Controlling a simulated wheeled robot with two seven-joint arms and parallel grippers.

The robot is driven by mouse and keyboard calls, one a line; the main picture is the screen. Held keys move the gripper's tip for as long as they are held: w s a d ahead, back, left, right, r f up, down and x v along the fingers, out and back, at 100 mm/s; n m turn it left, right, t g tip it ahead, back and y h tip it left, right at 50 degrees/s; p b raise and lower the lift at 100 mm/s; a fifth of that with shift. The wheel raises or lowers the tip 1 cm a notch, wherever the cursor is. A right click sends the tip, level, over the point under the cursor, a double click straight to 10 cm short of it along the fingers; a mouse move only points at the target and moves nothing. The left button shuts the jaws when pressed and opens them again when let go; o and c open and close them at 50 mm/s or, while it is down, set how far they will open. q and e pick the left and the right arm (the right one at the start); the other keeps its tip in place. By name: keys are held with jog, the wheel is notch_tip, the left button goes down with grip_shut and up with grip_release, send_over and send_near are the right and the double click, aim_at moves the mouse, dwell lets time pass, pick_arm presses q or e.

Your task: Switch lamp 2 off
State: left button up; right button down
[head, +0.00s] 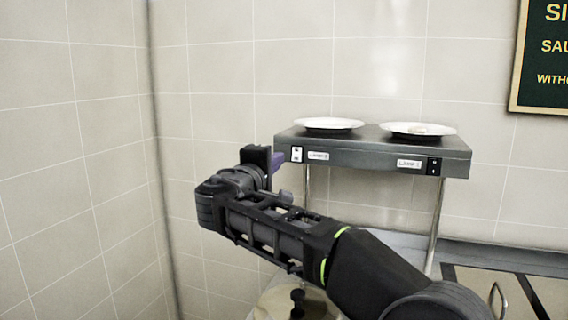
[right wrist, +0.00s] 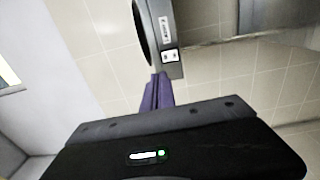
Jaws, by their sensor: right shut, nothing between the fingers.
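A grey heat-lamp shelf (head: 375,146) on metal posts has a switch and small label near each front end. The left switch (head: 296,154) is a white plate with two dark marks, next to a label (head: 318,156) too small to read surely. The right switch (head: 434,166) is black, beside a label (head: 409,162) that seems to read LAMP 1. My right gripper (head: 278,161) is shut and empty, its purple fingers just left of the white switch. In the right wrist view the fingertips (right wrist: 159,78) are just below that switch (right wrist: 170,56); contact cannot be told. My left gripper is out of view.
Two white plates, left (head: 329,124) and right (head: 417,130), sit on the shelf top. A tiled wall stands behind and to the left. A dark sign (head: 540,60) hangs at upper right. A round pale lid with a dark knob (head: 297,303) is below my right arm.

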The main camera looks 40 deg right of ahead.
jog(key=shift+v, duration=1.15)
jog(key=shift+r, duration=0.1)
jog(key=shift+w, duration=0.1)
